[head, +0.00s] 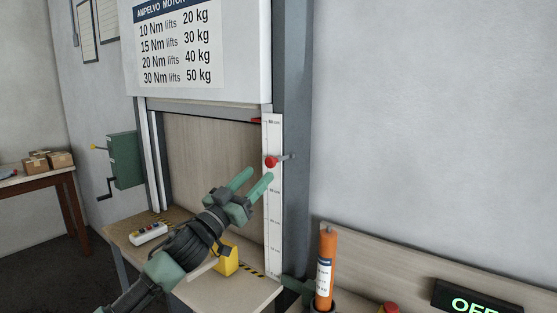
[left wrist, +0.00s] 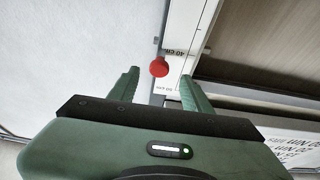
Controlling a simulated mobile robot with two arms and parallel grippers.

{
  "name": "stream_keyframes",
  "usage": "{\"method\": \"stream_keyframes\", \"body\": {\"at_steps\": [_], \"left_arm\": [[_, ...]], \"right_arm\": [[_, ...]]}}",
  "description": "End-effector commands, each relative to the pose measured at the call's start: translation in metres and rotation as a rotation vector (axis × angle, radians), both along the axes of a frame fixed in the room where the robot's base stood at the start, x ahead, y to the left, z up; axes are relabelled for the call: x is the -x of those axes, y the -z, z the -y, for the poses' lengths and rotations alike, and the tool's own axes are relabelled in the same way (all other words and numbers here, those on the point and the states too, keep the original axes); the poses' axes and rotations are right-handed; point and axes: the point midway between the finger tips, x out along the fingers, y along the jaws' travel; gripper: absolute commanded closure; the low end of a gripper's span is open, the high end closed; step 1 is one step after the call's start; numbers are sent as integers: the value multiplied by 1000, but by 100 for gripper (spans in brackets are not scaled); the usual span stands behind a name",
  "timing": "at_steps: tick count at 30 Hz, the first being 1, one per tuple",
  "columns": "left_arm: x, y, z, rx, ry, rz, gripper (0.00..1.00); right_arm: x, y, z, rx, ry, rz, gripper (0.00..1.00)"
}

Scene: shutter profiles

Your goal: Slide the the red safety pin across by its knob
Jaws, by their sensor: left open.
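The red knob (head: 271,162) of the safety pin sits at the white height scale (head: 274,215) beside the grey post. A short grey pin part shows to the right of the knob. My left gripper (head: 259,175) is open and empty, with its green fingers pointing up toward the knob, just below and left of it in the head view. In the left wrist view, the red knob (left wrist: 159,67) appears between the two open fingertips, about level with them. I cannot tell the exact gap in depth. The right gripper is not in view.
A workbench (head: 125,232) stands below, with a yellow block (head: 228,262) and a white button box (head: 149,233). An orange cylinder (head: 326,265) stands at the lower right near an OFF sign (head: 475,300). A green crank box (head: 125,160) is at the left.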

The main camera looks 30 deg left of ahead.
Motion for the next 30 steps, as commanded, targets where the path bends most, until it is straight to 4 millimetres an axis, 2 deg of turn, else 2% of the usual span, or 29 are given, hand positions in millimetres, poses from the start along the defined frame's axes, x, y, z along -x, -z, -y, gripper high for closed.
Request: {"method": "stream_keyframes", "body": {"at_steps": [7, 10, 15, 20, 27, 28, 30], "left_arm": [[-29, -17, 2, 2, 0, 1, 51], [-43, -22, 4, 3, -1, 0, 51], [-61, -27, 5, 2, 0, -1, 51], [-68, -28, 6, 1, -1, -2, 51], [-69, -27, 6, 0, 0, -3, 51], [-69, -27, 6, 0, 0, -3, 57], [-69, -27, 6, 0, 0, -3, 76]], "right_arm": [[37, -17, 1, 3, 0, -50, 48], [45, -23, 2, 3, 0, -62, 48], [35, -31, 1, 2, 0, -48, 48], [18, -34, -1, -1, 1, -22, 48], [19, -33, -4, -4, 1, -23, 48], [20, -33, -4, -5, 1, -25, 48], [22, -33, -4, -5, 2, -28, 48]]}}
